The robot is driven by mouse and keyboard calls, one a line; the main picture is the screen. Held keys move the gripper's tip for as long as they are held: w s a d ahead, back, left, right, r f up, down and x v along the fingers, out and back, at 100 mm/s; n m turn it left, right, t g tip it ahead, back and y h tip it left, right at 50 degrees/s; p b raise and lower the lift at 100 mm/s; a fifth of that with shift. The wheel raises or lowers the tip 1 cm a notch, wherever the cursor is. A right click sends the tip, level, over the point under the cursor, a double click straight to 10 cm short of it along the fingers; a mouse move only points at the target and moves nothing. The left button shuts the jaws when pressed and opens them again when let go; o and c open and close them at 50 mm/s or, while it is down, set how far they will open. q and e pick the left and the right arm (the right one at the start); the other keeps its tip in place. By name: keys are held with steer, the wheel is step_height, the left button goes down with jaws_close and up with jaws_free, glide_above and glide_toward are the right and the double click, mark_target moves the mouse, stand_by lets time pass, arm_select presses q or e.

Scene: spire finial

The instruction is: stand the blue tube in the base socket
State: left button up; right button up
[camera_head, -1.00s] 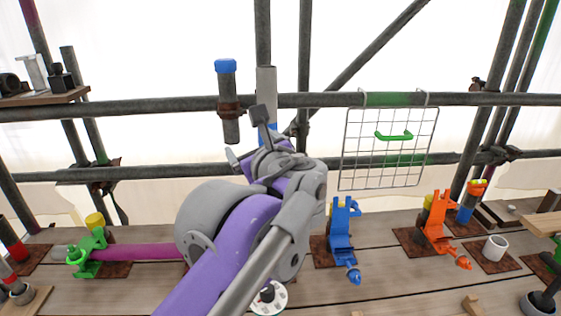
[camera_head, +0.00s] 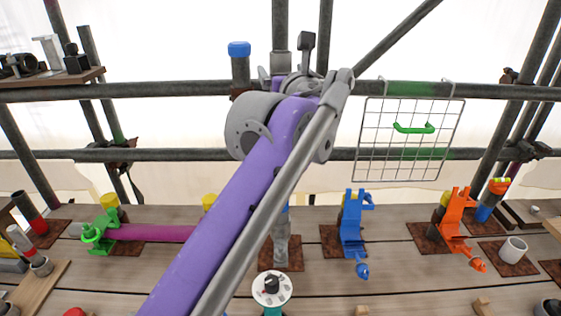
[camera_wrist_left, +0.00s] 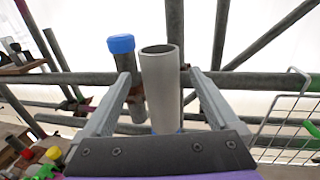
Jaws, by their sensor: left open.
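The blue tube (camera_wrist_left: 161,85) is a pale grey, open-topped tube with blue showing low down. In the wrist view it stands roughly upright between the two fingers of my left gripper (camera_wrist_left: 160,75), with a gap on each side. The gripper is open, and its palm hides the tube's lower end. In the head view my left arm hides most of the tube. A grey upright socket (camera_head: 281,242) on a rusty plate shows beside the arm, with a bit of blue just above it. Whether the tube is seated there cannot be told. My right gripper is not in view.
A blue-capped post (camera_head: 239,62) is on the rail left of my wrist. A wire mesh panel (camera_head: 408,140) hangs at right. A blue clamp (camera_head: 352,225), an orange clamp (camera_head: 456,220) and a white-topped dial (camera_head: 271,289) stand on the planks.

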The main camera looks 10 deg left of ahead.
arm_select(q)
steer(key=x, duration=0.3)
steer(key=shift+d, duration=0.1)
steer(key=shift+s, duration=0.25)
steer(key=shift+c, duration=0.9)
jaws_close()
steer(key=shift+r, duration=0.1)
